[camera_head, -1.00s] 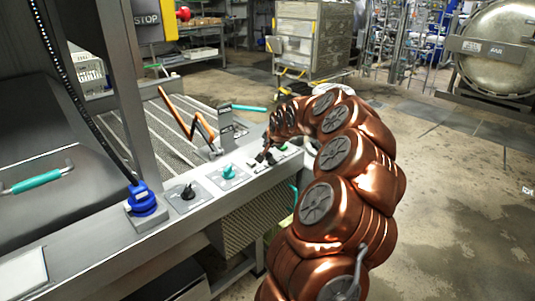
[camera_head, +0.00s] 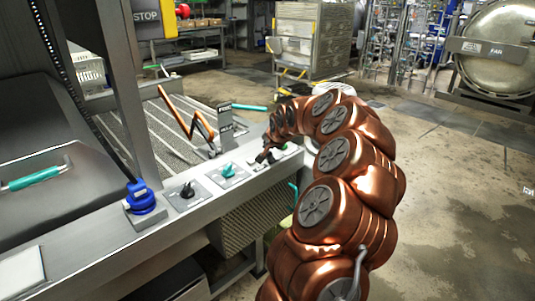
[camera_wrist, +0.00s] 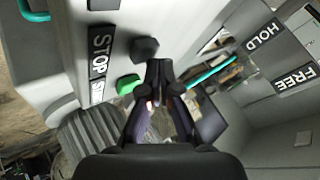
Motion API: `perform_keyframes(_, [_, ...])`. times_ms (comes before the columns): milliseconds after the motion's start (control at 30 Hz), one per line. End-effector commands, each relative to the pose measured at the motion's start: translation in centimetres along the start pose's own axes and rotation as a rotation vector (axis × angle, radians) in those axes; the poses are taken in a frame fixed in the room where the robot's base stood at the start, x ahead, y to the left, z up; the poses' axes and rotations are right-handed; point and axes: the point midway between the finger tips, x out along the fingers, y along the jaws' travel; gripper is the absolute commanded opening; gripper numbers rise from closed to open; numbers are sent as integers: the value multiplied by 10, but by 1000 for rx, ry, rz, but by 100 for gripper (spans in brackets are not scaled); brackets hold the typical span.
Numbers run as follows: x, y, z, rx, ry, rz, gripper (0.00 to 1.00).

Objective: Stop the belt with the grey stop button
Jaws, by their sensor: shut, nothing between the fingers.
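The grey stop button (camera_wrist: 145,48) is dark and rounded in the wrist view, beside a black STOP label (camera_wrist: 102,50). A green button (camera_wrist: 127,85) sits just below it in that view, beside a second label that is partly hidden. My gripper (camera_wrist: 160,66) is shut and empty, with its tips right beside the grey button. I cannot tell whether they touch it. In the head view my gripper (camera_head: 261,158) is low over the far part of the control panel (camera_head: 165,228), and the grey button cannot be made out clearly.
A teal knob (camera_head: 228,170), a black knob (camera_head: 187,191) and a blue round control (camera_head: 141,200) line the panel nearer me. An orange lever (camera_head: 190,122) stands behind, by the HOLD (camera_wrist: 263,34) and FREE (camera_wrist: 296,78) labels. Open floor lies to the right.

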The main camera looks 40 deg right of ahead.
Motion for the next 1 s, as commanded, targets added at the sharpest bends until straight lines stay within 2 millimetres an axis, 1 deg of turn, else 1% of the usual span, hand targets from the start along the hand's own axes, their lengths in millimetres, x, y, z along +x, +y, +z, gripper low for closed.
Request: perform_keyframes(1000, [5, 4, 4, -1, 0, 0, 0])
